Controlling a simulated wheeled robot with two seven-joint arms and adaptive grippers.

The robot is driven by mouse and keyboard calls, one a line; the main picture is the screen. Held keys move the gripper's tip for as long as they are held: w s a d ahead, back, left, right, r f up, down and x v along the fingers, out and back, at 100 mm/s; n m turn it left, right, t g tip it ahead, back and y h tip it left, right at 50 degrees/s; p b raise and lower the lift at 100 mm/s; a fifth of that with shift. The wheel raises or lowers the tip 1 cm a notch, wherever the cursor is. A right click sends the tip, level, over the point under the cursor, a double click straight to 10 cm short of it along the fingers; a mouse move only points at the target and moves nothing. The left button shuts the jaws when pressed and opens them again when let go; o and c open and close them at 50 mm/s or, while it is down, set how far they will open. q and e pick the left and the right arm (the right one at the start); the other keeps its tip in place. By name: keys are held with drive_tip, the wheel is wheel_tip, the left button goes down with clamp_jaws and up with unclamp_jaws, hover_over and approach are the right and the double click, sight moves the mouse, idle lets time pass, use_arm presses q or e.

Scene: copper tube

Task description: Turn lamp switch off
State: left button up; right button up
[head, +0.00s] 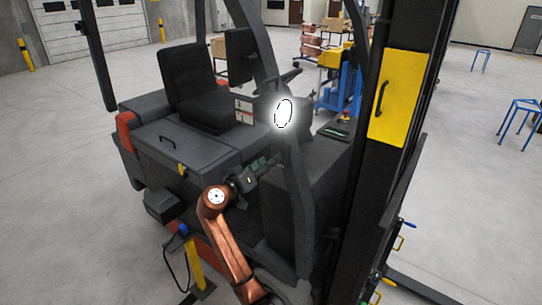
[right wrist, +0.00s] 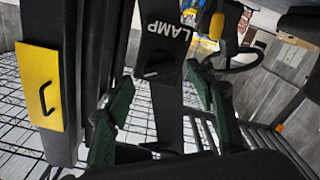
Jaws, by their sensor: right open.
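The lamp (head: 283,113) glows bright white on the dark front post of a forklift in the head view. In the right wrist view a black panel marked LAMP (right wrist: 165,38) shows upside down at the top centre, with a dark switch (right wrist: 158,70) at its near end. The switch's exact position is hard to tell. My right gripper (head: 267,165) is beside the post, below the lamp. Its green-padded fingers (right wrist: 158,88) are open and empty, with the panel lying between and beyond them in the wrist view. My left gripper is not in view.
The forklift's seat (head: 190,88) and grey body (head: 190,148) lie left of the post. A steering wheel (right wrist: 232,58) shows right of the panel. The mast with a yellow plate (head: 395,98) stands on the right. Open floor (head: 470,180) lies beyond it.

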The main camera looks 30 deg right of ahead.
drive_tip(key=shift+x, duration=1.15)
drive_tip(key=shift+c, duration=0.7)
